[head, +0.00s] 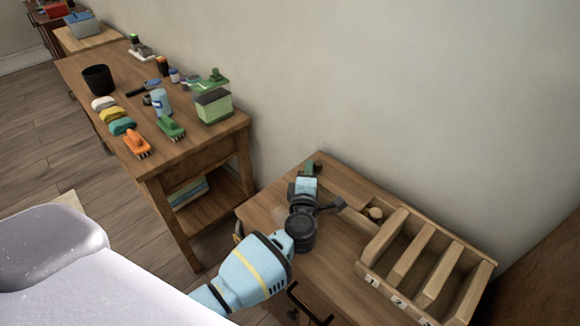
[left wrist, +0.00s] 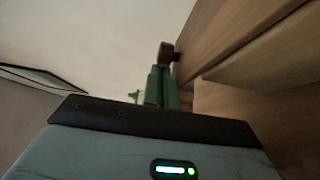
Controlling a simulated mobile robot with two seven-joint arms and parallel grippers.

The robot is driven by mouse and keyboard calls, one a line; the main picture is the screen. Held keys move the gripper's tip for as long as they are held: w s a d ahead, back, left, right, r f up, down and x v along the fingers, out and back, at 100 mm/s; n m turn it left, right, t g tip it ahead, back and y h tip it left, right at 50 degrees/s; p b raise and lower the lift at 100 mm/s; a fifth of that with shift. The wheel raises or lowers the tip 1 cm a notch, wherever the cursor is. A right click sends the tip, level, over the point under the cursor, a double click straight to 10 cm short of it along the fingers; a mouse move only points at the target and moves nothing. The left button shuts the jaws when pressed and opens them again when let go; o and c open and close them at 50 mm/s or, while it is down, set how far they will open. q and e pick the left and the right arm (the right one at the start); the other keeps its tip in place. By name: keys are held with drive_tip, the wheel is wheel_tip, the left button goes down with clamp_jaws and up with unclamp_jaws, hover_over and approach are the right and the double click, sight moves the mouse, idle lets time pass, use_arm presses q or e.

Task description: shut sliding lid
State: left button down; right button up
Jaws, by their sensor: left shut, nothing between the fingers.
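A wooden box (head: 397,271) with several open compartments and number labels along its front stands on the small table at the right. A flat wooden panel (head: 343,186), apparently the sliding lid, extends from its far left side, with a round wooden knob (head: 375,212) near the box; the compartments are uncovered. My left gripper (head: 309,167) is left of the panel, over the table's far part. In the left wrist view its green fingers (left wrist: 161,86) are together and empty. A brown block (left wrist: 167,52) shows just beyond the tips; I cannot tell whether they touch. My right gripper is out of view.
The small table (head: 262,212) stands against the wall. A longer wooden table (head: 185,151) at the left carries brushes, folded cloths, a black cup (head: 98,79) and a green-based clear container (head: 212,103). A black bar handle (head: 308,307) shows at the small table's front.

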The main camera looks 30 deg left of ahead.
sight(328, 187)
use_arm(q)
drive_tip(key=d, duration=0.2)
drive_tip(key=s+d, duration=0.1)
drive_tip(key=d, duration=0.2)
drive_tip(key=shift+d, duration=0.2)
drive_tip(key=shift+s+d, duration=0.3)
drive_tip(key=shift+d, duration=0.1)
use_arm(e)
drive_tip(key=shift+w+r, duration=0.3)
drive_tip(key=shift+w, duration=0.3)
